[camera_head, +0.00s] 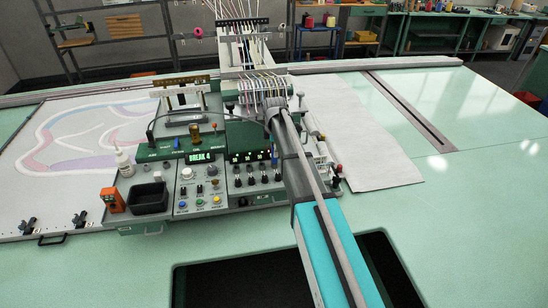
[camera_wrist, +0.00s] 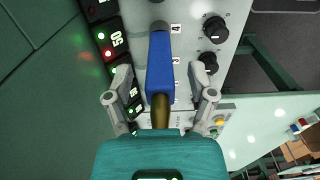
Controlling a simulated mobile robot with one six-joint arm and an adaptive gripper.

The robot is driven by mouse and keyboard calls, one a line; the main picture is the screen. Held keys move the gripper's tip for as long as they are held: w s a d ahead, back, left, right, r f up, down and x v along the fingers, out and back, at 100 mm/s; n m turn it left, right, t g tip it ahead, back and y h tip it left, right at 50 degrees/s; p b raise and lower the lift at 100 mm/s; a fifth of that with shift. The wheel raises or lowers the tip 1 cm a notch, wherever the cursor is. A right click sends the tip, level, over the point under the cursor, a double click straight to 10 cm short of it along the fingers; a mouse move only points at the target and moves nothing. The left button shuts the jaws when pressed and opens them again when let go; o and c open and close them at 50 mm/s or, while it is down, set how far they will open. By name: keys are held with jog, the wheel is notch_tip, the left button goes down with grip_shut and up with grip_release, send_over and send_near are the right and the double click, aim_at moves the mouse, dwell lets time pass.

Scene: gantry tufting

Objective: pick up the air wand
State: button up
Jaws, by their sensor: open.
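In the wrist view a blue-bodied tool with a dark grey end and a brass end, which looks like the air wand (camera_wrist: 160,72), lies lengthwise in the middle. My gripper (camera_wrist: 160,82) is open, with one finger on each side of the blue body. Gaps show between the body and both fingers. The brass end points back toward my gripper's palm and is partly hidden by it. In the head view my arm covers this spot, and I cannot make out the wand or the fingers there.
The control panel (camera_head: 188,207) has knobs and lit displays close to my gripper. A black bin (camera_head: 149,198), an orange box (camera_head: 112,200) and a white bottle (camera_head: 123,162) stand left of it. Threads rise above the tufting head (camera_head: 247,100). The right tabletop (camera_head: 480,130) is mostly clear.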

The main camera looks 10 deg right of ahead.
dwell(0.6)
grip_shut()
